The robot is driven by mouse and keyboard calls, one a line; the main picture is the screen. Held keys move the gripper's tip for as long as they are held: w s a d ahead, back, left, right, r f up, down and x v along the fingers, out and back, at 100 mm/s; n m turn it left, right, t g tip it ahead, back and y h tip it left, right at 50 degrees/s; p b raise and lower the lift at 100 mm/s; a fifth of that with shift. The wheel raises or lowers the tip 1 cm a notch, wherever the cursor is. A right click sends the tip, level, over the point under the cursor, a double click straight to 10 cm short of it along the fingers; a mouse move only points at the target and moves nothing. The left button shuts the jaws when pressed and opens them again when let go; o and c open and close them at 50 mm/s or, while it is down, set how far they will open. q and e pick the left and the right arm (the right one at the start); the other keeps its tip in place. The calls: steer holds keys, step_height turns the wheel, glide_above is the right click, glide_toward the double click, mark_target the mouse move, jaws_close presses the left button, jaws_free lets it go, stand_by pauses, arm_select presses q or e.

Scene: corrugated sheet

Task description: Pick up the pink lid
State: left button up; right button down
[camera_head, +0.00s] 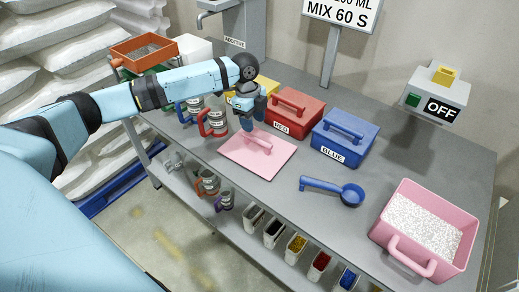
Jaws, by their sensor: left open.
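The pink lid (273,160) lies flat on the grey table, with a raised handle bar across its middle. My left gripper (246,122) hangs pointing down just above the lid's far left part, close to the handle's upper end. The jaws are open and nothing shows between them. The fingertips are small and partly hidden by the gripper body, so I cannot tell whether they touch the handle. My right gripper is not in view.
A red box (290,113) and a blue box (344,137) stand behind the lid. A blue scoop (333,190) lies to its right. A pink bin (392,247) of white pellets stands far right. Grey mugs (213,120) with coloured handles stand left of the lid.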

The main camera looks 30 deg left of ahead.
mark_target(257, 138)
arm_select(q)
steer(key=f, duration=0.2)
steer(key=d+f, duration=0.1)
steer(key=f, duration=0.5)
steer(key=shift+w+d+b, duration=0.15)
steer(key=shift+b, duration=0.15)
jaws_close()
